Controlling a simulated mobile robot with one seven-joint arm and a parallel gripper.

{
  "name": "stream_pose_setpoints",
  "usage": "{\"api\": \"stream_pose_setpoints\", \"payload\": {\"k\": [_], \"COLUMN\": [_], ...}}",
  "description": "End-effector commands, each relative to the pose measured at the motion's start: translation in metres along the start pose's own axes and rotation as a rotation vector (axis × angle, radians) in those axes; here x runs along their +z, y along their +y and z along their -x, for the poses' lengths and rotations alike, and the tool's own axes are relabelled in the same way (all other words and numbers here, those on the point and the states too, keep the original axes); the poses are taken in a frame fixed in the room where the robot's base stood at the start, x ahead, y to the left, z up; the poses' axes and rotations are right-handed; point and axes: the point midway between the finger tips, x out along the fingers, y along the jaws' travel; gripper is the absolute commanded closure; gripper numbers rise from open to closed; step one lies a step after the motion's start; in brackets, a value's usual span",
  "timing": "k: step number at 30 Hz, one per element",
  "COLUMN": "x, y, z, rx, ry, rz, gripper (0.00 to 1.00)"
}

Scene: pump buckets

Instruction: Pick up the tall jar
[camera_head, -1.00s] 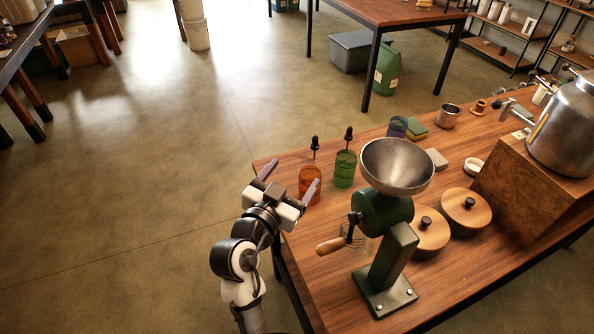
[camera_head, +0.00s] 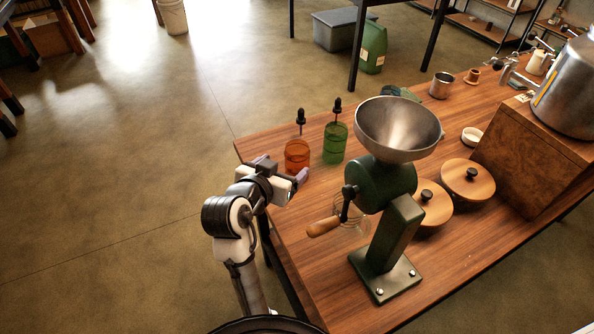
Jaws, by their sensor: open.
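An orange see-through jar (camera_head: 297,156) with a black dropper top stands upright near the table's left corner. A green see-through jar (camera_head: 335,143) with a black dropper top stands just behind it to the right. I cannot tell for certain which is the tall jar. My gripper (camera_head: 281,169) is open at the left table edge, right in front of the orange jar. Its fingers point toward that jar, partly covering its base. Whether they touch it is unclear.
A green hand grinder (camera_head: 385,195) with a metal funnel and wooden crank handle (camera_head: 323,227) stands right of my gripper. Round wooden lids (camera_head: 467,180), a metal cup (camera_head: 441,86) and a large metal tank (camera_head: 571,90) are farther right.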

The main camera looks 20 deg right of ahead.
Motion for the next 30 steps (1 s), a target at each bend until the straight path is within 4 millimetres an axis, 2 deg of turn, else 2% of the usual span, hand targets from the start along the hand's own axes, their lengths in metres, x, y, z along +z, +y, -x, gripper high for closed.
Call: {"api": "stream_pose_setpoints", "payload": {"k": [3,11,19,28,30], "x": [-0.003,-0.003,-0.003,-0.002,-0.002], "y": [0.001,0.002,0.003,0.003,0.003], "z": [-0.018,-0.037,-0.075,-0.081,-0.081], "rx": [0.003,0.002,0.0,-0.001,-0.001], "ry": [0.0,0.0,-0.001,0.001,0.001], "rz": [0.0,0.0,0.0,-0.001,-0.001], "gripper": [0.21,0.21,0.21,0.21,0.3]}}
